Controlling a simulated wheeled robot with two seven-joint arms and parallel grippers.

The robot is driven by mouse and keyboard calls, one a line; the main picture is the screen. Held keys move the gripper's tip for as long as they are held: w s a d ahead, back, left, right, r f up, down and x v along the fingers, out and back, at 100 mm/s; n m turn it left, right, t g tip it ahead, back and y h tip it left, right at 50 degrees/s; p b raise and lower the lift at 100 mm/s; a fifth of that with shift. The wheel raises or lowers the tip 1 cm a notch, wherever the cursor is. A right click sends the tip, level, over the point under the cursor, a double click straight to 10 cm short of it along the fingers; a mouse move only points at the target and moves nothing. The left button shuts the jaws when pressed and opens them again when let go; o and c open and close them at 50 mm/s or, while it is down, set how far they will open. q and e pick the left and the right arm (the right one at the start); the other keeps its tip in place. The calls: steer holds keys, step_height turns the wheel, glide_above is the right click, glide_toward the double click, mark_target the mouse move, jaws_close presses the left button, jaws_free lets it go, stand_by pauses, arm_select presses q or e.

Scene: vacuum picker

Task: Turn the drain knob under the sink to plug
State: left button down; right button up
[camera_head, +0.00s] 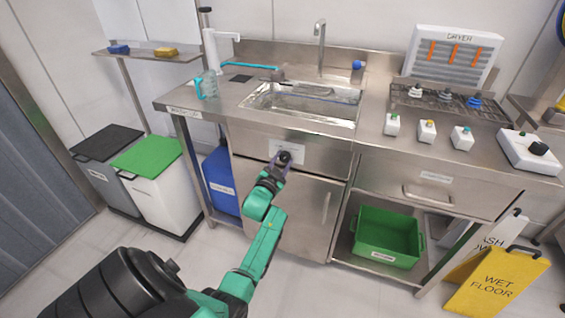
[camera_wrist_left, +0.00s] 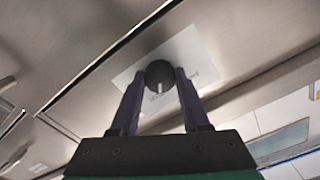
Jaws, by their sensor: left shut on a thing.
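The drain knob (camera_head: 284,157) is a round black knob on a white label plate (camera_head: 298,151) on the steel front panel below the sink (camera_head: 300,103). In the left wrist view the knob (camera_wrist_left: 159,74) has a pale pointer mark running down its face. My left gripper (camera_head: 281,161) is at the knob, and in the left wrist view its two dark fingers (camera_wrist_left: 160,82) stand on either side of the knob, closed on it. The label's text is partly hidden and too small to read. My right gripper is not in view.
A cabinet door with a vertical handle (camera_head: 326,207) is below the knob panel. A green crate (camera_head: 386,238) sits on the lower shelf to the right. Bins (camera_head: 155,183) stand to the left, and a yellow wet-floor sign (camera_head: 500,283) stands at the right.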

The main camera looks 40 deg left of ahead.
arm_select(q)
steer(key=shift+f+m, duration=0.15)
steer(key=shift+m, duration=0.35)
steer(key=shift+c, duration=1.9)
jaws_free()
steer(key=p+v, duration=0.1)
steer(key=v, duration=1.3)
steer(key=shift+s, duration=0.3)
steer(key=shift+d, duration=0.15)
